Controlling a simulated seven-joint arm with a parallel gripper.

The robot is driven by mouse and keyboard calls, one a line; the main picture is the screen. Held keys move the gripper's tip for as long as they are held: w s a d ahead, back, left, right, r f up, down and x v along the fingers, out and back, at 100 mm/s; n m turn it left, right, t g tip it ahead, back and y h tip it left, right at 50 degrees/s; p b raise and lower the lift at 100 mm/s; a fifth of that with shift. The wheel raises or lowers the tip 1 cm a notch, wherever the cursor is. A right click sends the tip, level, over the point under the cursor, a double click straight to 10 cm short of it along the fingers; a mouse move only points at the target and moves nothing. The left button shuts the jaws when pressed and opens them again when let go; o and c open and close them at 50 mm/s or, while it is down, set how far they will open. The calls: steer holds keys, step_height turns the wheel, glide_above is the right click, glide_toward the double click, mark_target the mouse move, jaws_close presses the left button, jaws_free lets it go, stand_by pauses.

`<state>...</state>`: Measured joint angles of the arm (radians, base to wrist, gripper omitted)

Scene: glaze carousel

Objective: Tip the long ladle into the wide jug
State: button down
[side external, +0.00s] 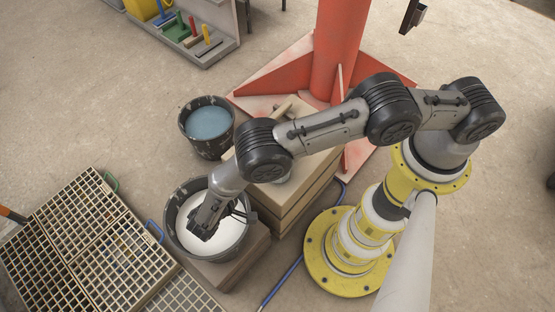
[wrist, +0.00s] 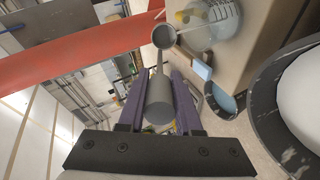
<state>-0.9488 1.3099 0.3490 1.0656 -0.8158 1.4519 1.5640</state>
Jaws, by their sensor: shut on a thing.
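My gripper (wrist: 158,76) is shut on the grey handle of the long ladle (wrist: 158,105) in the wrist view. The ladle's round cup (wrist: 164,36) shows beyond the fingertips, and its contents are unclear. A clear, wide vessel (wrist: 212,20), apparently the wide jug, stands on a pale block just right of the cup, with something yellow by it. In the side view my gripper (side external: 207,222) is over the bucket of white liquid (side external: 178,232). I cannot make out the ladle there, and the jug is mostly hidden behind my arm.
A bucket of blue liquid (side external: 207,122) stands behind the white one. A stack of wooden blocks (side external: 300,205) is beside the white bucket. Slatted grates (side external: 90,245) lie at left. A red column (side external: 338,50) and a tool rack (side external: 195,40) are at the back.

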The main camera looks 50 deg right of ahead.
steer(key=shift+s+a+f+h, duration=0.15)
steer(key=shift+a+f+h, duration=0.2)
steer(key=shift+f+h, duration=0.05)
stand_by(0.5)
steer(key=shift+s+a+f+t+h, duration=0.1)
steer(key=shift+a+f+t+h, duration=0.15)
steer(key=shift+f+h, duration=0.4)
steer(key=shift+s+a+f+t+h, duration=0.1)
steer(key=shift+a+f+t+h, duration=0.1)
steer(key=shift+f+h, duration=0.45)
steer(key=shift+a+f+t+h, duration=0.25)
steer(key=shift+f+h, duration=0.25)
steer(key=shift+f, duration=0.3)
stand_by(1.9)
steer(key=shift+r, duration=0.1)
stand_by(0.8)
steer(key=shift+w+d+r+y, duration=0.15)
steer(key=shift+d+r+y, duration=0.15)
steer(key=shift+r+y, duration=0.45)
steer(key=shift+r+g, duration=0.15)
steer(key=shift+g, duration=0.15)
